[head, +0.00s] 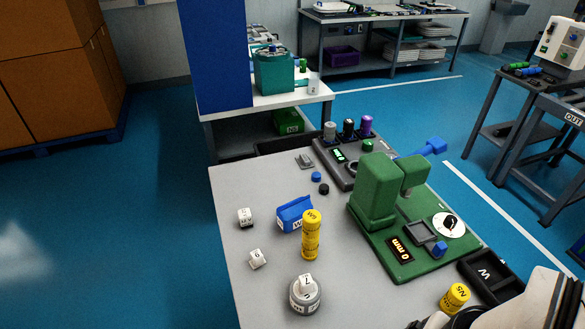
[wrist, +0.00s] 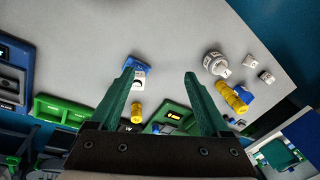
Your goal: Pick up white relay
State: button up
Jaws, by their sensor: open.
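Several small white blocks with dark marks, which look like relays, are on the grey table. One white block (head: 245,217) lies at the left and another (head: 257,259) lies nearer the front. A third (head: 305,284) sits on top of a round grey-white holder (head: 304,300). Two loose white blocks (wrist: 250,60) (wrist: 266,77) also show at the right of the wrist view, beside the round holder (wrist: 214,63). My gripper (wrist: 161,77) is open, with its green fingers wide apart and nothing held between them. The white blocks lie outside the fingers, to the right.
A yellow cylinder (head: 311,240) stands by a blue bin (head: 292,212). A green press fixture (head: 375,195) fills the table's right side. Another yellow cylinder (head: 454,298) and a black tray (head: 490,276) are at front right. The table's left part has bare room.

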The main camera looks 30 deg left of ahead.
jog(key=w+a+f+n+t, duration=0.1)
jog(key=w+a+n+t, duration=0.15)
jog(key=w, duration=0.45)
jog(key=n+t+y, duration=0.7)
jog(key=n+y, duration=0.2)
jog(key=n, duration=0.1)
send_over(245, 215)
jog(key=s+d, duration=1.1)
jog(key=d, duration=0.1)
notch_tip(245, 215, down, 18)
jog(key=x, duration=1.5)
jog(key=shift+s+a+f, duration=0.2)
jog(key=shift+a+f, duration=0.05)
jog(key=shift+a, duration=0.2)
grip_shut()
